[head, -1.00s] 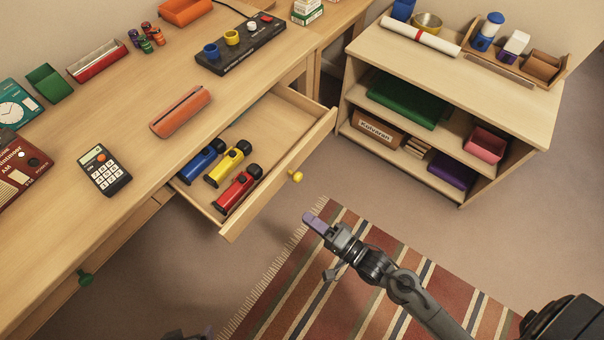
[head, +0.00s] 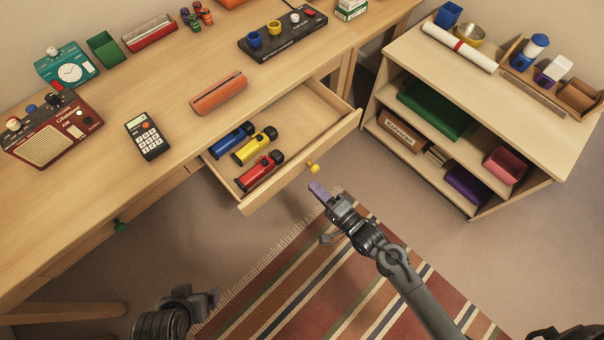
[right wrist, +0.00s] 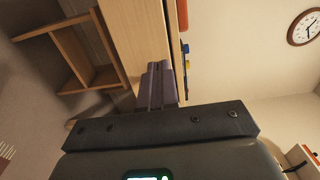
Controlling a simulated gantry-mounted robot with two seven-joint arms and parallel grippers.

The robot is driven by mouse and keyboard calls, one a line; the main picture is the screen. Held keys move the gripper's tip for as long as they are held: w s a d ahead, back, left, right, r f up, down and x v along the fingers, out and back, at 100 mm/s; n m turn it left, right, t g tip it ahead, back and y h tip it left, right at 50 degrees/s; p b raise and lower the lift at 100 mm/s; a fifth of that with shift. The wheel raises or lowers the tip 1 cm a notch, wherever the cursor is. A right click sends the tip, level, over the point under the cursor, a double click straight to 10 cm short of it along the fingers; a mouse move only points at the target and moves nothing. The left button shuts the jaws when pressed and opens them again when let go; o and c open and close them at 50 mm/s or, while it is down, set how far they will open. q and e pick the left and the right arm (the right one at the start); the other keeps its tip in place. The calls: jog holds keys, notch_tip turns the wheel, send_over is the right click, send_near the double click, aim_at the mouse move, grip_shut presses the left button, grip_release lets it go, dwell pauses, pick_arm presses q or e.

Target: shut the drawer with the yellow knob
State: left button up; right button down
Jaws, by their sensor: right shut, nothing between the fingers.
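The drawer (head: 294,176) with the yellow knob (head: 312,167) stands pulled out from the desk in the head view. Blue, yellow and red flashlights (head: 261,172) lie in it. My right gripper (head: 318,190) is shut and empty, just in front of the drawer front and slightly below the knob in the picture; a small gap seems to lie between them. In the right wrist view its fingers (right wrist: 160,85) are together before a wooden panel (right wrist: 135,40), and the knob cannot be seen. My left gripper (head: 205,300) is low at the left, its jaws unclear.
The desk top (head: 90,180) holds a calculator (head: 147,135), a radio (head: 55,128) and an orange case (head: 219,93). A green knob (head: 120,226) marks another drawer. A low shelf (head: 480,120) stands at the right. Open floor with a striped rug (head: 300,290) lies in front.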

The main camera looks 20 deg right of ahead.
aim_at(295, 168)
jog(key=shift+b+x, duration=0.35)
jog(key=shift+x, duration=2.85)
